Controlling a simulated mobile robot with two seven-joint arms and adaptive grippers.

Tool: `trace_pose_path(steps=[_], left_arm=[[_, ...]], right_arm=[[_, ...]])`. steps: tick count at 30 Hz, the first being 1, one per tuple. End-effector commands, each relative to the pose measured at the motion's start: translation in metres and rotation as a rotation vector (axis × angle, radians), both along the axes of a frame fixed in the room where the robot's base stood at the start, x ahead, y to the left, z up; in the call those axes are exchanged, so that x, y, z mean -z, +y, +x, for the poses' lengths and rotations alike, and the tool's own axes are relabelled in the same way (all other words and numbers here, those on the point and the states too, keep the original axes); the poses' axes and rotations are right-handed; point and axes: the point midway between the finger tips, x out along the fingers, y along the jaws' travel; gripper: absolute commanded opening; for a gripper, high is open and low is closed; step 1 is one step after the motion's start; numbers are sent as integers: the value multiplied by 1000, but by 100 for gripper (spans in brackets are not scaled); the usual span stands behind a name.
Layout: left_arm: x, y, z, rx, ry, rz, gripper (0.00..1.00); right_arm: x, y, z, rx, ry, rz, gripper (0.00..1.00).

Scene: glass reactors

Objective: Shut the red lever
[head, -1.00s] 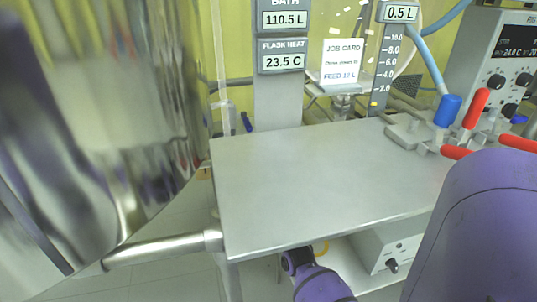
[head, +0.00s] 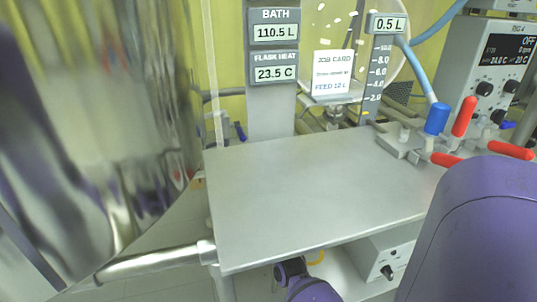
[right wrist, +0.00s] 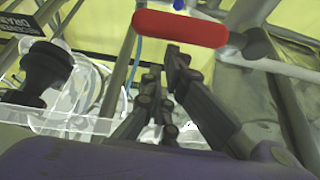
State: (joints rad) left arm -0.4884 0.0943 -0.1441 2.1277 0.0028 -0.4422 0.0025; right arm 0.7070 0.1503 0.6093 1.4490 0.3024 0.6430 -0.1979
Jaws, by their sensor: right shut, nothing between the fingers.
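A red lever (right wrist: 180,28) fills the top of the right wrist view, lying roughly level, with its right end on a dark hub on metal pipework. My right gripper (right wrist: 164,66) is shut and empty just below the lever; contact cannot be told. In the head view, a red lever (head: 464,116) stands tilted upright at the right. Two more red levers, one at the bench edge (head: 445,159) and one further right (head: 510,150), lie nearly flat. I cannot tell which one the wrist view shows. My purple right arm hides part of that corner, and my left gripper is out of view.
A blue handle (head: 437,118) stands beside the red levers. The metal bench top (head: 300,195) is bare. A job card (head: 333,72) and display panels (head: 274,50) stand behind it. A large shiny vessel (head: 90,130) is at the left. A control box (head: 500,70) is at the right.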

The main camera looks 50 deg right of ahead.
Motion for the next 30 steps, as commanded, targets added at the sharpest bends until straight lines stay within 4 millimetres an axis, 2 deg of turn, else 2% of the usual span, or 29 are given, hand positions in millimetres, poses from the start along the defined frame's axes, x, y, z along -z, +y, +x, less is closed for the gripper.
trace_pose_path(steps=[1,6,8,10,18,24,30], left_arm=[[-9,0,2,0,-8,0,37],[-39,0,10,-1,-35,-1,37],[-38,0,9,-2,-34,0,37],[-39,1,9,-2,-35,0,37],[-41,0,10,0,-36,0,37],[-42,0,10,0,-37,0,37],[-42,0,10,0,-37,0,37]], right_arm=[[-12,0,0,-1,-4,-1,0],[-46,2,1,-4,-8,0,0],[-26,9,-13,-3,3,4,0],[-16,17,-27,-3,5,4,0],[7,40,-64,-3,1,2,0],[14,46,-75,-4,0,0,0],[14,46,-75,-4,-1,0,0]])
